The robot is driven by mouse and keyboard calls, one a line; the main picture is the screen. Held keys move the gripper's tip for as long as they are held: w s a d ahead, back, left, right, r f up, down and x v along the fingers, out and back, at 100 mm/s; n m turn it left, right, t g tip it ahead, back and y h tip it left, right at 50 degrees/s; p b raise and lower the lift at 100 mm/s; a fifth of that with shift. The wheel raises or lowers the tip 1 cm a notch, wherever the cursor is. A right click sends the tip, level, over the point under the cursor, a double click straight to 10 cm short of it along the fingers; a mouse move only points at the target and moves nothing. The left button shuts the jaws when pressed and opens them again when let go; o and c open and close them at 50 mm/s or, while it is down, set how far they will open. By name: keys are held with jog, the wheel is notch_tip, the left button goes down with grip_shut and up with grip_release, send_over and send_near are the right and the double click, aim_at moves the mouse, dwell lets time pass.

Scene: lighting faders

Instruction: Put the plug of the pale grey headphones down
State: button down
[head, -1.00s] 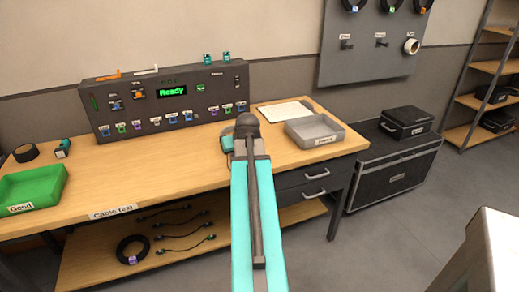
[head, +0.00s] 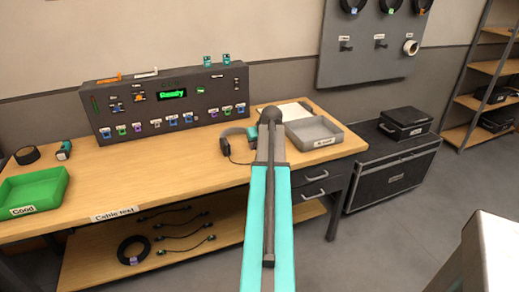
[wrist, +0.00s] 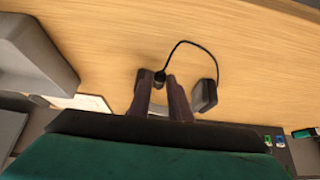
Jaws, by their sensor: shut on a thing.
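The pale grey headphones lie on the wooden bench. In the head view their band (head: 236,131) and a dark ear cup (head: 225,146) show just left of my arm. In the wrist view a dark ear cup (wrist: 204,95) lies right of my gripper (wrist: 159,82), and a black cable curves from it to the plug (wrist: 160,76). My gripper is shut on the plug, close over the bench top. Whether the plug touches the wood is unclear. My arm hides the gripper and plug in the head view.
A grey tray (head: 338,138) stands right of my arm, with a white sheet (head: 293,110) behind it. The control panel (head: 117,122) stands at the back. A green tray (head: 62,190) is at far left. The bench's left middle is clear.

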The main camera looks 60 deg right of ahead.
jog(key=shift+d, duration=0.5)
jog(key=shift+f, duration=0.1)
jog(key=shift+f+p, duration=0.4)
jog(key=shift+f, duration=1.3)
jog(key=shift+f, duration=0.4)
jog(key=c, duration=1.6)
grip_release()
jog(key=shift+c, duration=0.2)
jog(key=shift+r, duration=0.15)
